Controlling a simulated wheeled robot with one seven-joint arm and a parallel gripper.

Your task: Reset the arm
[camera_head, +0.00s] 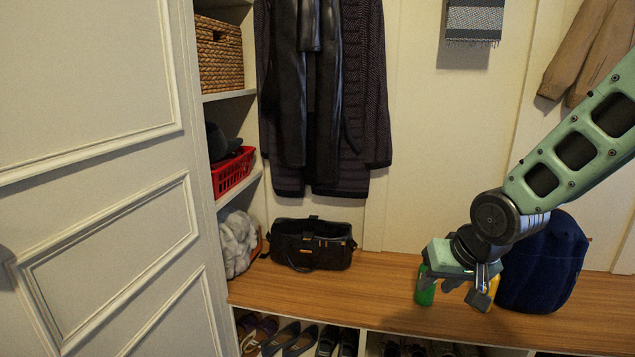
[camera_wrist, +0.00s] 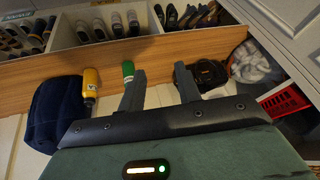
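My gripper (camera_head: 464,292) hangs above the wooden bench at the right of the head view, in front of the wall. In the wrist view my gripper (camera_wrist: 161,78) has its two fingers spread apart with nothing between them. A green bottle (camera_head: 425,288) stands on the bench just left of the gripper; it also shows partly behind one finger in the wrist view (camera_wrist: 128,70).
The bench (camera_head: 375,290) also holds a black handbag (camera_head: 311,244) and a dark blue bag (camera_head: 545,265). Shoe cubbies (camera_wrist: 98,24) lie below it. Shelves with a wicker basket (camera_head: 219,55) and red basket (camera_head: 233,172) stand left, beside a white panelled door (camera_head: 100,150). Coats (camera_head: 320,100) hang behind.

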